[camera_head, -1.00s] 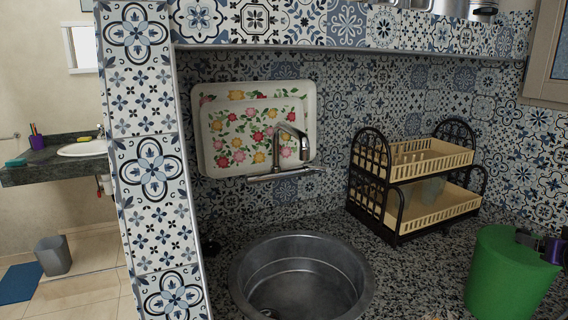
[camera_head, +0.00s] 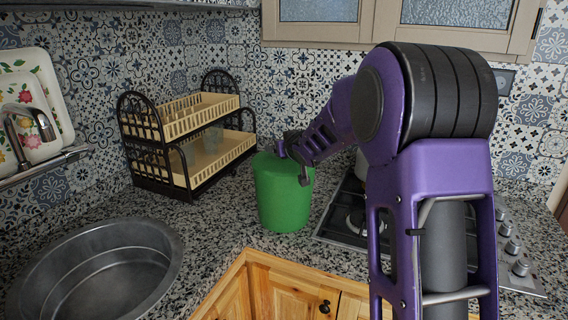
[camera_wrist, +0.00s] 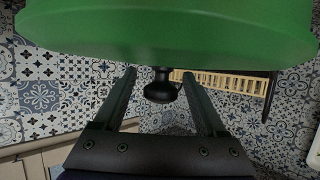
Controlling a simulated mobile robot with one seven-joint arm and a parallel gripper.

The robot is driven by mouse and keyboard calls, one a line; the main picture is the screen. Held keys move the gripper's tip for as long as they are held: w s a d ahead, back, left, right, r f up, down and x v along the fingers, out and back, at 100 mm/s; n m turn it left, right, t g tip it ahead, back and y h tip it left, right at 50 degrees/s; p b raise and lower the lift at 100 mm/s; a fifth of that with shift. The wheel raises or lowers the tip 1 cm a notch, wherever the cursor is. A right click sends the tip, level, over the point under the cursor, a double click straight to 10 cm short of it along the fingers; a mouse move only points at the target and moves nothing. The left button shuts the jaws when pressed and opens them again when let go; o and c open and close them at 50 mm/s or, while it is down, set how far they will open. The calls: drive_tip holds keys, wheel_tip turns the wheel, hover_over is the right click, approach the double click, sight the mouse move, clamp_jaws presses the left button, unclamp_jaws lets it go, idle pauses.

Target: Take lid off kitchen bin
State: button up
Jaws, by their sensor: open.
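The green kitchen bin (camera_head: 283,200) stands upright on the granite counter, between the dish rack and the hob. My gripper (camera_head: 290,146) is at the top of the bin and hides part of its lid. In the wrist view, the green lid (camera_wrist: 165,32) fills the top of the picture, and its black knob (camera_wrist: 160,92) sticks out from it. The open fingers of my gripper (camera_wrist: 160,76) lie on either side of the knob, with a gap visible on both sides. The lid appears to be on the bin.
A two-tier dish rack (camera_head: 190,140) with a glass stands left of the bin. A round metal sink (camera_head: 95,270) is at the front left. A gas hob (camera_head: 345,215) with a pot lies to the right, partly behind my arm. Cupboards (camera_head: 320,25) hang above.

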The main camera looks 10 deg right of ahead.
drive_tip(key=shift+w, duration=0.2)
clamp_jaws()
drive_tip(key=shift+r, duration=0.1)
idle(0.4)
